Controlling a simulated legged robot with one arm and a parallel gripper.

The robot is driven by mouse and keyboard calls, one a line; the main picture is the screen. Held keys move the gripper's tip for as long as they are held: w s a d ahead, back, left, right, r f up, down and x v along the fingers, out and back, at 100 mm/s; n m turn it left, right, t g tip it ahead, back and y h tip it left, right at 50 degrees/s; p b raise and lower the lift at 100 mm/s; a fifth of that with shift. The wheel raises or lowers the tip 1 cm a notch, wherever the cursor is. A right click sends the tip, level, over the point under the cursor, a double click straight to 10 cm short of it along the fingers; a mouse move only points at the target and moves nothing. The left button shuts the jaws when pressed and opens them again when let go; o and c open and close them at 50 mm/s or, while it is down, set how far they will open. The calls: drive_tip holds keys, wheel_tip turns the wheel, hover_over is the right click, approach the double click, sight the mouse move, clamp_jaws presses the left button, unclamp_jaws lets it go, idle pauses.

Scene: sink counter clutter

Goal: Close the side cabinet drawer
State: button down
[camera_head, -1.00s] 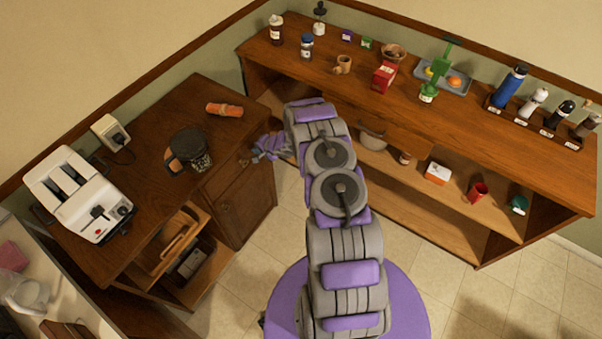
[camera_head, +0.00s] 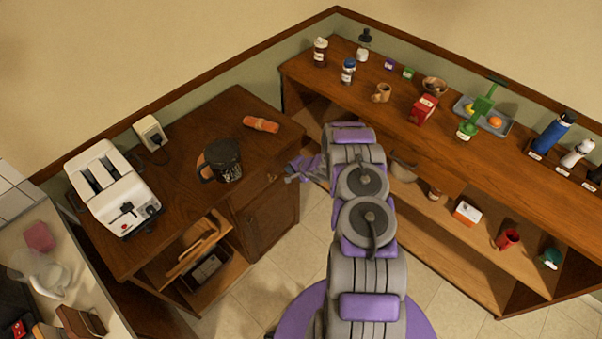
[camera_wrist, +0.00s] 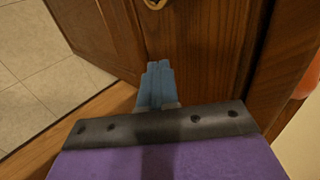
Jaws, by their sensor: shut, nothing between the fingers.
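The side cabinet (camera_head: 270,222) stands at the left in the head view, with a drawer front (camera_head: 258,192) above its door. The drawer looks nearly flush with the cabinet, but I cannot tell whether a small gap is left. A brass handle (camera_wrist: 154,4) shows at the top of the wrist view, on dark wood. My gripper (camera_head: 287,177) is just right of the drawer front, near the handle. In the wrist view its blue fingers (camera_wrist: 156,72) are together and empty, pointing at the wooden front (camera_wrist: 195,45). I cannot tell whether the fingertips touch it.
The long shelf counter (camera_head: 400,122), with bottles and small items, stands to the right, close to my arm. Tiled floor (camera_head: 318,220) is clear between them.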

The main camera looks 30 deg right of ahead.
drive_tip(key=shift+s+d+f+v, duration=0.4)
drive_tip(key=shift+f+v, duration=0.1)
drive_tip(key=shift+v, duration=5.1)
wheel_tip(320, 180, up, 12)
drive_tip(key=d+n+g+h+b, duration=0.2)
drive_tip(key=n+h, duration=0.1)
drive_tip(key=h, duration=0.1)
drive_tip(key=s+a+r+n+g+h+b, duration=0.2)
drive_tip(key=s+a+r+n+g, duration=0.15)
drive_tip(key=s+r, duration=0.65)
drive_tip(key=s+a+r+n+g+y+b, duration=0.1)
drive_tip(key=s+a+r+n, duration=0.1)
drive_tip(key=s+a, duration=0.4)
drive_tip(key=s+a+r+n+g+y+b, duration=0.1)
drive_tip(key=s+a, duration=0.5)
drive_tip(key=s, duration=0.9)
drive_tip(key=s+a+r+n+g+b, duration=0.1)
drive_tip(key=s+a+r+n+g, duration=0.2)
drive_tip(key=s+a+r, duration=0.3)
drive_tip(key=s+a+n, duration=0.1)
drive_tip(key=s, duration=0.4)
drive_tip(key=shift+r+y, duration=0.4)
